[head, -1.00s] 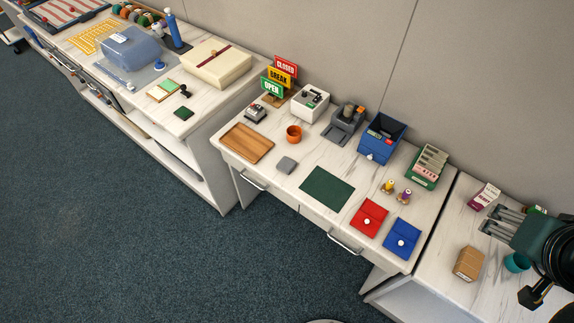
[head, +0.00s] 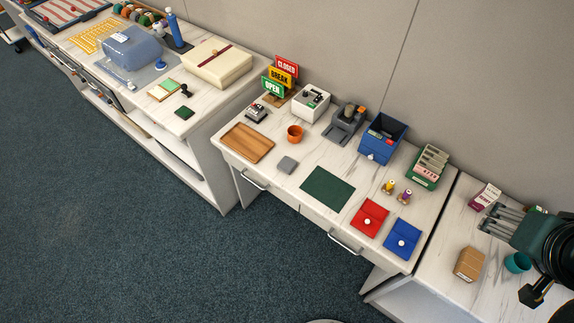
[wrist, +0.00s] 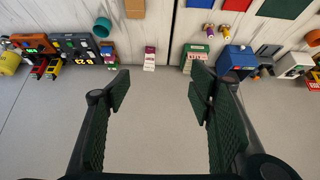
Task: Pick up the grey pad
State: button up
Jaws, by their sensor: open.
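The grey pad (head: 287,165) is a small, flat, rounded square. In the head view it lies on the middle white marble-look desk, between the wooden tray and the dark green mat, just in front of the orange cup. My gripper (head: 485,215) is at the right edge of the head view, above the right-hand desk, far from the pad. In the wrist view my gripper (wrist: 160,90) has its two dark green fingers wide apart with nothing between them. The pad does not show in the wrist view.
Near the pad are the wooden tray (head: 247,143), the orange cup (head: 295,133) and the dark green mat (head: 327,189). Red (head: 369,216) and blue (head: 402,239) pouches lie to the right. The blue bin (head: 382,138) stands at the back. Bare desk surrounds the pad.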

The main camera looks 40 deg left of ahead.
jog(key=w+a+f+n+g+y, duration=0.1)
jog(key=w+a+f+n, duration=0.2)
jog(key=a, duration=0.7)
jog(key=w+a+f+n+g+b, duration=0.15)
jog(key=w+a+n, duration=0.3)
jog(key=a, duration=0.55)
jog(key=w+a+f+n+g+y+p, duration=0.1)
jog(key=w+a+n+g, duration=0.1)
jog(key=w+a, duration=0.5)
jog(key=n+g+h+b, duration=0.1)
jog(key=n+g+h, duration=0.15)
jog(key=n, duration=0.65)
send_near(287, 164)
jog(key=shift+w+d+y, duration=0.25)
jog(key=shift+d, duration=0.2)
jog(key=shift+s+a+f, duration=0.3)
jog(key=shift+a+f, duration=0.1)
jog(key=shift+f, duration=0.05)
jog(key=shift+f, duration=0.1)
jog(key=shift+f+b, duration=0.4)
jog(key=shift+f, duration=0.8)
jog(key=shift+f, duration=0.1)
